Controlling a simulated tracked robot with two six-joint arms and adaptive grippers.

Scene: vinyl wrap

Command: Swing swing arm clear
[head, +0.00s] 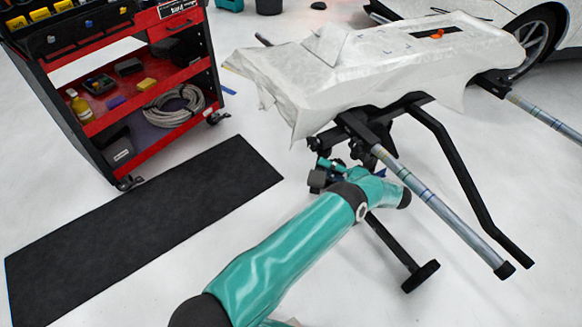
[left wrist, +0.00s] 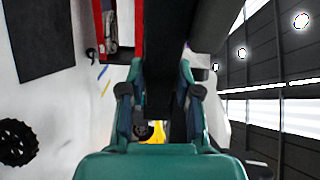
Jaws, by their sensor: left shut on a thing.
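A swing arm (head: 440,208), a silver tube with pale blue bands and a black end cap, sticks out from the black work stand (head: 450,165) towards the lower right. My left gripper (head: 322,176) is at the stand's near side, left of the tube, partly hidden behind my teal arm. In the left wrist view its teal fingers (left wrist: 160,85) are on both sides of a black bar (left wrist: 163,45) and shut on it. I cannot tell if this bar belongs to the swing arm. My right gripper is not in view.
A white-draped panel (head: 390,62) lies on the stand. A second silver tube (head: 545,118) sticks out at the right. A red and black tool cart (head: 150,95) stands at upper left. A dark mat (head: 140,230) lies on open floor. A car wheel (head: 530,42) is at upper right.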

